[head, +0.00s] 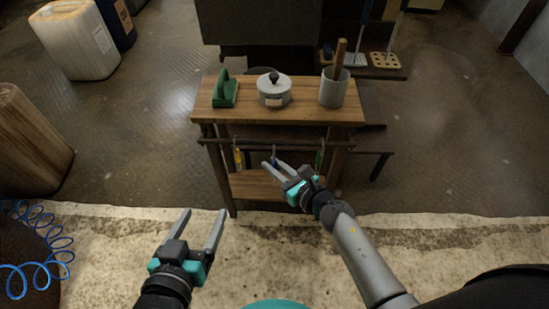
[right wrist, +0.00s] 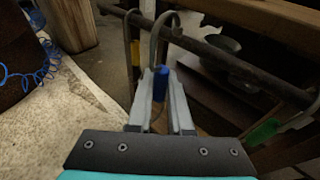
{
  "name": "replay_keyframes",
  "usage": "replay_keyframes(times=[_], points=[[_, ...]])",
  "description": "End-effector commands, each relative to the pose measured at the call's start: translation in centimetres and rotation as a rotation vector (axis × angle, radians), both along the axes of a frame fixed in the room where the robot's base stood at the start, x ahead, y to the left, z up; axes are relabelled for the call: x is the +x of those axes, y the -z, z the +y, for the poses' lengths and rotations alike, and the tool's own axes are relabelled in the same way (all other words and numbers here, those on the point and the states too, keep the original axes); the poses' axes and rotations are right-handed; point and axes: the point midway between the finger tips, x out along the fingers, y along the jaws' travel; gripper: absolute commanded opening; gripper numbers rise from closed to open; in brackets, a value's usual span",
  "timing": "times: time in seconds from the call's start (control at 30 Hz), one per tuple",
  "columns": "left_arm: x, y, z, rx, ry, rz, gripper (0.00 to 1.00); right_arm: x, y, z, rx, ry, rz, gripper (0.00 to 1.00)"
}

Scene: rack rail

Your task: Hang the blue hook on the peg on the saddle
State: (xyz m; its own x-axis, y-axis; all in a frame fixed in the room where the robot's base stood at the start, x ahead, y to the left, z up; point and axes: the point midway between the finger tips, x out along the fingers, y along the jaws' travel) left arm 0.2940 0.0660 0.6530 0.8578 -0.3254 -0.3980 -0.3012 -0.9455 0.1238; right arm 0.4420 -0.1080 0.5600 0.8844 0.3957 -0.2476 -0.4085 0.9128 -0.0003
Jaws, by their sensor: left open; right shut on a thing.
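The blue hook (right wrist: 160,84) has a blue grip and a grey curved top. In the right wrist view its curved top arches at the dark rail (right wrist: 225,55) and seems to pass over it. My right gripper (head: 275,163) is shut on the blue grip, just in front of the rail (head: 270,141); the fingers (right wrist: 161,88) also show in the right wrist view. The blue hook (head: 275,152) is small in the head view. My left gripper (head: 203,213) is open and empty, low and left of the table. I cannot make out a peg or a saddle.
A yellow hook (head: 239,158) and a green hook (head: 319,158) hang on the rail either side. The wooden table (head: 300,112) holds a green tool (head: 225,90), a lidded pot (head: 273,93) and a grey crock (head: 333,90). A blue coiled hose (head: 40,240) lies at left.

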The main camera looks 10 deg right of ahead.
Motion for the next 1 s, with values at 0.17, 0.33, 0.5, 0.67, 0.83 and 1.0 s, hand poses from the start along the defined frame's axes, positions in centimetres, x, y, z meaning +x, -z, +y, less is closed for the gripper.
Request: replay_keyframes(times=[0.17, 0.33, 0.5, 0.67, 0.83, 1.0], points=[[0.0, 0.0, 0.0, 0.000, 0.000, 0.000, 0.75, -1.3, 0.0, 0.3, 0.001, 0.001, 0.000, 0.00], [0.0, 0.0, 0.0, 0.000, 0.000, 0.000, 0.75, -2.4, 0.0, 0.7, 0.002, 0.001, 0.001, 0.00], [0.0, 0.0, 0.0, 0.000, 0.000, 0.000, 0.75, -3.1, -0.1, 0.9, 0.001, 0.000, -0.001, 0.00], [0.0, 0.0, 0.0, 0.000, 0.000, 0.000, 0.75, -3.2, 0.0, 0.9, 0.001, 0.000, -0.001, 0.00], [0.0, 0.0, 0.0, 0.000, 0.000, 0.000, 0.75, -3.2, 0.0, 0.9, 0.001, 0.000, -0.001, 0.00], [0.0, 0.0, 0.0, 0.000, 0.000, 0.000, 0.75, -3.2, 0.0, 0.9, 0.001, 0.001, -0.001, 0.00]])
